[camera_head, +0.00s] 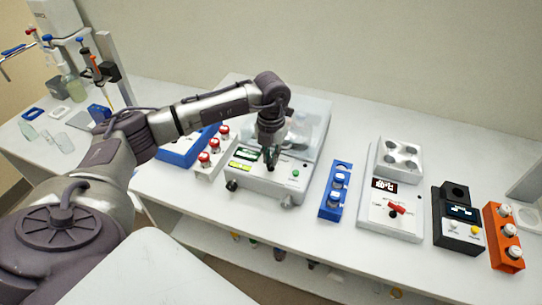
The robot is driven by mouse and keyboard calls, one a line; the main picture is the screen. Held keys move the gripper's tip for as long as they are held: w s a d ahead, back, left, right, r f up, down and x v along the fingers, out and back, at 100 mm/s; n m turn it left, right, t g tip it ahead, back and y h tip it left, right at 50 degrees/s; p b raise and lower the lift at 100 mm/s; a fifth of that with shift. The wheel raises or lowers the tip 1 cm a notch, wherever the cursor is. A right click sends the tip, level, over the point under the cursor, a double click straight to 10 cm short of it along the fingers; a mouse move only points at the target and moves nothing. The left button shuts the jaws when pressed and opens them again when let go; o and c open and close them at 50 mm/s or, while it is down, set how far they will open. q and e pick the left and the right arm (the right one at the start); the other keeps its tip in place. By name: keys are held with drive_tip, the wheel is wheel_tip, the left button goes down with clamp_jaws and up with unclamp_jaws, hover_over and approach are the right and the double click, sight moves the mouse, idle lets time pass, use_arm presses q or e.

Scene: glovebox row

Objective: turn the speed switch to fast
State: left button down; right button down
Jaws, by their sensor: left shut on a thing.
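My left gripper (270,157) points down onto the front panel of a white machine (263,188) with a clear lid, in the middle of the bench. The gripper is shut on a small dark part of that panel, which looks like the speed switch. The fingers cover most of it, so its setting cannot be read. My right gripper is not in view.
A blue rack (335,205) of capped vials and a white device with a red knob (397,209) stand to the right. Further right are a black device (457,233) and an orange rack (495,237). Red-capped vials (204,157) stand close on the left. The bench front is mostly clear.

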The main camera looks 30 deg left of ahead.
use_arm(q)
drive_tip(key=shift+r, duration=0.1)
drive_tip(key=c, duration=1.2)
unclamp_jaws()
wheel_tip(320, 180, up, 12)
